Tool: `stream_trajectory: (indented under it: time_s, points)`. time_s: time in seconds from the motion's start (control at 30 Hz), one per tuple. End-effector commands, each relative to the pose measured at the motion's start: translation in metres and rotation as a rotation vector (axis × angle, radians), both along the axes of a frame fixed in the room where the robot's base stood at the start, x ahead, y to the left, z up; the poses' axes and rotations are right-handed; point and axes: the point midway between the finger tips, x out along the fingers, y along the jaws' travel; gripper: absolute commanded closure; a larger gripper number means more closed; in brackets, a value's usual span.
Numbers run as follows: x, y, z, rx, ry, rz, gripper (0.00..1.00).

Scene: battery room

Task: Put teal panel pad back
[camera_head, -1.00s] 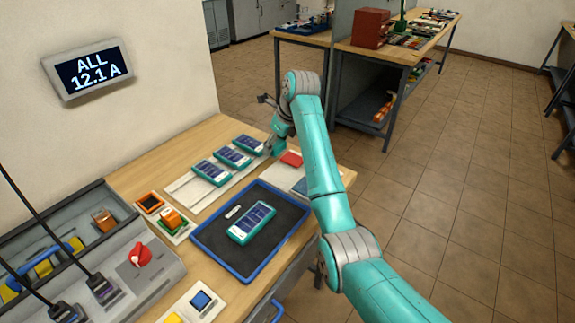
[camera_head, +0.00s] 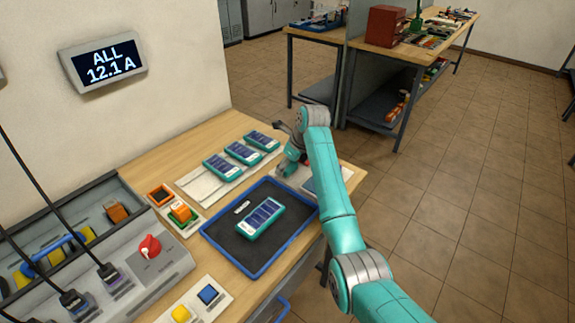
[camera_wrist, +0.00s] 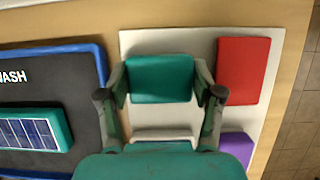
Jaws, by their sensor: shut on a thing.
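The teal pad (camera_wrist: 160,78) is between the two fingers of my gripper (camera_wrist: 160,88) in the wrist view. It is over the upper left part of a white board (camera_wrist: 160,42); I cannot tell whether it rests on the board or is just above it. A red pad (camera_wrist: 243,70) lies to its right on the board, and a purple pad (camera_wrist: 236,148) lies below the red one.
A blue-rimmed tray (camera_head: 258,272) holds a teal-cased device (camera_head: 261,217), left of the board. A control console (camera_head: 150,270) is at left. The bench edge is close on the board's right.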

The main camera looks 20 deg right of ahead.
Motion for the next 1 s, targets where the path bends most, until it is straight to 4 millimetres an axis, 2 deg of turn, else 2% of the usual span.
stream_trajectory:
  time_s: [0.2,0.23,0.3,0.33,0.73,0.87,1.0]
  points:
    - [0.000,0.000,-0.003,0.000,0.001,0.000,0.67]
    - [0.000,0.000,-0.003,0.000,0.001,0.000,0.29]
    - [0.000,0.000,-0.002,0.000,0.000,0.000,0.12]
    - [0.000,0.000,-0.002,0.000,0.000,0.000,0.09]
    - [0.000,0.000,0.002,0.000,-0.001,0.000,0.09]
    - [-0.004,-0.004,0.016,0.000,-0.003,-0.001,0.09]
    - [-0.012,-0.010,0.041,0.000,-0.004,-0.001,0.09]
